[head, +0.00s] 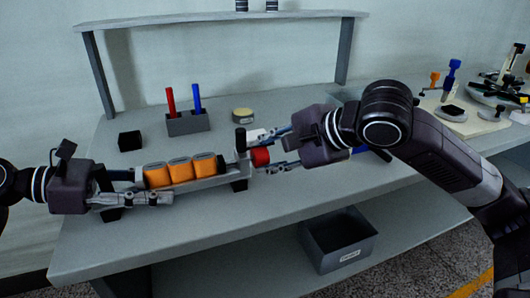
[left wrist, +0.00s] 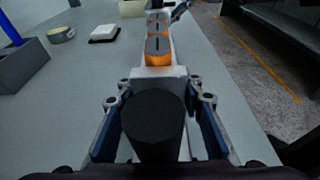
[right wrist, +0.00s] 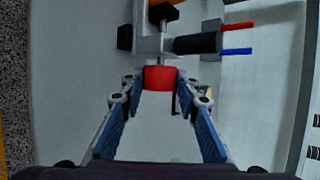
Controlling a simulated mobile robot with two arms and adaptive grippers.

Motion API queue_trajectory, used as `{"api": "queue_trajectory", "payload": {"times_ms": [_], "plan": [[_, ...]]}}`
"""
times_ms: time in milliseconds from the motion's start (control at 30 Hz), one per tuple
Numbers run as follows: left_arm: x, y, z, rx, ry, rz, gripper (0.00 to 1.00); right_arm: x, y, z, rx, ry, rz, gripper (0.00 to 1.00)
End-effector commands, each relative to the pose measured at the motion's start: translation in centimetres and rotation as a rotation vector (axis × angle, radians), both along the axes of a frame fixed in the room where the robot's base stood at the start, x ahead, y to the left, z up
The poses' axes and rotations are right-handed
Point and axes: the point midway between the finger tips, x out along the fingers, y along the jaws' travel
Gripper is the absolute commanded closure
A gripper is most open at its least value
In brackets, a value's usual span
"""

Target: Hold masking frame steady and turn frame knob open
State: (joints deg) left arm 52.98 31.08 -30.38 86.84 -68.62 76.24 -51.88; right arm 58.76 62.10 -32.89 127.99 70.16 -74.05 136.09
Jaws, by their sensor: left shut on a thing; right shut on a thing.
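The masking frame (head: 205,184) is a long grey holder on the bench with three orange pieces (head: 180,170) in a row. Its red knob (head: 261,156) is at the right end, beside an upright black post (head: 240,140). My left gripper (head: 136,187) is shut on the frame's black left-end handle, a round black cylinder (left wrist: 155,125) in the left wrist view. My right gripper (head: 268,153) is shut on the red knob, which sits between its fingertips in the right wrist view (right wrist: 160,77). The handle is mostly hidden in the head view.
A grey block (head: 188,123) holding a red and a blue rod stands behind the frame. A black block (head: 130,141) and a tan round tin (head: 242,115) are nearby. A dark bin (head: 340,240) is on the lower shelf. Tools stand on a board (head: 462,122) at right.

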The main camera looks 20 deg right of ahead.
Motion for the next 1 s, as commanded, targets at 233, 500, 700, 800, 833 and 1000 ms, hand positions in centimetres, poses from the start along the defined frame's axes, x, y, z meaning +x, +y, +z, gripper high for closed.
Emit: {"api": "queue_trajectory", "payload": {"times_ms": [233,500,700,800,833,1000], "plan": [[-0.03,-0.03,0.01,-0.001,-0.001,-0.001,0.79,-0.25,-0.11,-0.76,-0.002,-0.148,-0.004,0.95],[-0.05,-0.03,0.02,-0.001,-0.001,-0.001,0.79,-0.32,-0.05,-0.99,-0.001,-0.3,-0.002,0.95],[-0.08,-0.04,0.04,-0.001,-0.001,-0.003,0.79,-0.37,0.16,-1.06,0.003,-0.406,0.003,0.95],[-0.09,-0.06,0.05,-0.001,-0.001,-0.003,0.79,-0.38,0.19,-1.07,0.003,-0.453,0.005,0.95],[-0.09,-0.07,0.05,-0.001,-0.001,-0.003,0.79,-0.38,0.21,-1.04,0.004,-0.467,0.005,0.95],[-0.12,-0.09,0.07,-0.001,-0.001,-0.004,0.79,-0.41,0.3,-1.0,0.006,-0.529,0.008,0.95]]}}
